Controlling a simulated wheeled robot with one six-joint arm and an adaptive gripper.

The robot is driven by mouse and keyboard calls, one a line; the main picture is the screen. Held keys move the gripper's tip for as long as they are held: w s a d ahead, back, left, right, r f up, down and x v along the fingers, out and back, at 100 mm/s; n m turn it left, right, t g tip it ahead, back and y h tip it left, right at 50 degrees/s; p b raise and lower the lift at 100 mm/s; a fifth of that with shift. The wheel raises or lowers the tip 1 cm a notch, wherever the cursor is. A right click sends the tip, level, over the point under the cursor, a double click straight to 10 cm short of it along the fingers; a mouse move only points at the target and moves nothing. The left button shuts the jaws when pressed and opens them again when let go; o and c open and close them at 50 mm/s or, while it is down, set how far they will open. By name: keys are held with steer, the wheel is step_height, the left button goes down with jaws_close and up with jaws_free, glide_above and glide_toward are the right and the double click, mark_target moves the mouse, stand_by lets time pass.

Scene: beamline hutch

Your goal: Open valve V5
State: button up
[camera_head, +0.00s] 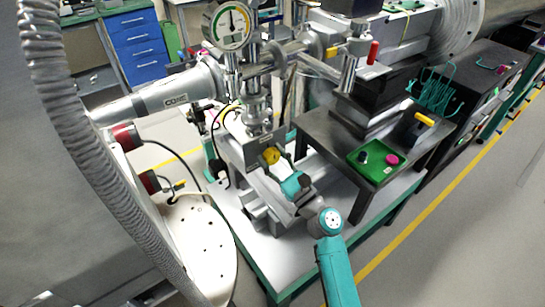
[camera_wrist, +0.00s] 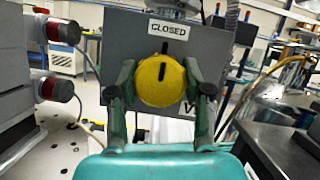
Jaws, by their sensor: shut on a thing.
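The valve is a round yellow knob (camera_wrist: 161,82) with a dark vertical mark on its face. It sits on the front of a grey box (camera_wrist: 205,43) with a "CLOSED" label (camera_wrist: 168,30) above it and a partly hidden "V" label at lower right. My gripper (camera_wrist: 161,90) is shut on the knob, one finger on each side of it. In the head view, the yellow knob (camera_head: 271,155) shows beyond my gripper (camera_head: 284,168), which faces the box. The rest of the valve number is hidden behind the right finger.
A pressure gauge (camera_head: 229,24) stands above the box. A dark table (camera_head: 314,123) on the right bears a green tray (camera_head: 369,177) with a black and a pink piece. Open floor lies at far right.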

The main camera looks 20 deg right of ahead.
steer(key=shift+n, duration=0.3)
steer(key=n+g+y, duration=0.1)
steer(key=n, duration=0.2)
steer(key=n+g+y, duration=0.1)
steer(key=n+y, duration=0.1)
steer(key=n, duration=0.2)
steer(key=shift+n+g, duration=0.3)
steer(key=n+g, duration=0.1)
steer(key=n, duration=0.2)
steer(key=n+g+y, duration=0.1)
steer(key=n+g, duration=0.1)
steer(key=n, duration=0.2)
steer(key=n+g, duration=0.1)
steer(key=n, duration=0.2)
steer(key=n+g+h, duration=0.1)
steer(key=n, duration=0.2)
steer(key=n+h, duration=0.2)
steer(key=n, duration=0.2)
steer(key=shift+g, duration=0.3)
steer(key=shift+h, duration=0.3)
steer(key=o, duration=1.2)
steer(key=shift+c, duration=0.2)
steer(key=shift+s, duration=0.1)
steer(key=v, duration=1.2)
